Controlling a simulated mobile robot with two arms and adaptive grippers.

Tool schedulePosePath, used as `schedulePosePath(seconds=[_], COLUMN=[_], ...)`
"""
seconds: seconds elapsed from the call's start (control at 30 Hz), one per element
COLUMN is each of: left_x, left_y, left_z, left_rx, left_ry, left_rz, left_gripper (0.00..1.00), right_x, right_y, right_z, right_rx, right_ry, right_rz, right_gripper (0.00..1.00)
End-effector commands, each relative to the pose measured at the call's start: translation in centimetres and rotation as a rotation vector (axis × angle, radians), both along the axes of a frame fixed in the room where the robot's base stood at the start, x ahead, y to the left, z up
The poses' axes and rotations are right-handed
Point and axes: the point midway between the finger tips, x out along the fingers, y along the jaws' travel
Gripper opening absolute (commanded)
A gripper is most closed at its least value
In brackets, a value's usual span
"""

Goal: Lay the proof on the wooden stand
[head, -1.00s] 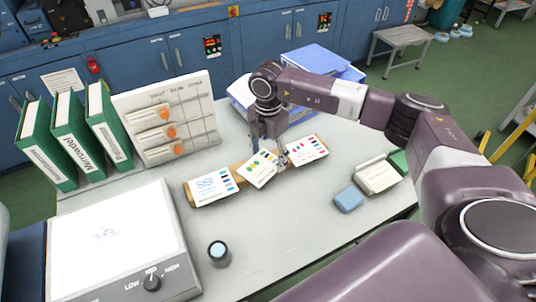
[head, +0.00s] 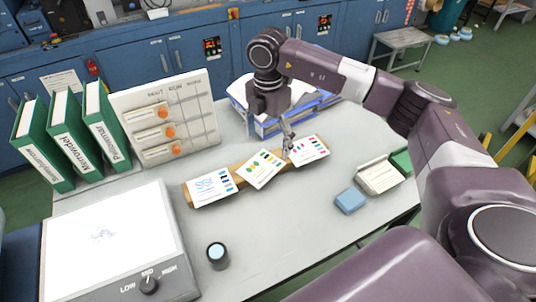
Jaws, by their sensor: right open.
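A long wooden stand (head: 241,180) lies on the grey table in the head view. Three printed proofs rest on it side by side: a left one with blue line art (head: 211,187), a middle one with green and orange shapes (head: 263,168), and a right one with magenta shapes (head: 309,150). The middle proof sits turned against the line of the stand. My right gripper (head: 287,149) is open and empty above the back of the stand, between the middle and right proofs, apart from the middle proof. My left gripper is out of view.
A light box (head: 110,235) with a knob stands front left, with a small dark jar (head: 217,255) beside it. Green binders (head: 75,138) and a card rack (head: 165,122) stand behind. A blue block (head: 350,200) and an open box (head: 380,174) lie right. The front middle is clear.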

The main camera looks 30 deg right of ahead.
Motion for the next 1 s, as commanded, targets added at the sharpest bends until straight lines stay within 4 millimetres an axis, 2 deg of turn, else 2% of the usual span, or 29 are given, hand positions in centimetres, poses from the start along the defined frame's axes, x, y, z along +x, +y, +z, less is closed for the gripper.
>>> schedulePosePath(seconds=[0.03,0.2,0.33,0.9,1.0], left_x=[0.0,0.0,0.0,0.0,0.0], left_y=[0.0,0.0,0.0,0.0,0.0], left_z=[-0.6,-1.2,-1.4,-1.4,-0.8], left_rx=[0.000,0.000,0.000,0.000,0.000], left_ry=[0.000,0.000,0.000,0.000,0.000], left_rz=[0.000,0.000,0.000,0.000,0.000], left_gripper=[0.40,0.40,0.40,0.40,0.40], right_x=[0.1,0.1,0.0,0.0,0.0], right_y=[0.0,0.0,0.0,0.0,0.0], right_z=[1.0,3.9,5.1,5.6,6.2], right_rx=[0.000,0.000,0.000,0.000,0.000], right_ry=[-0.006,-0.004,0.000,0.001,0.000], right_rz=[0.001,-0.001,0.000,0.000,0.000], right_gripper=[0.82,0.82,0.82,0.82,0.82])
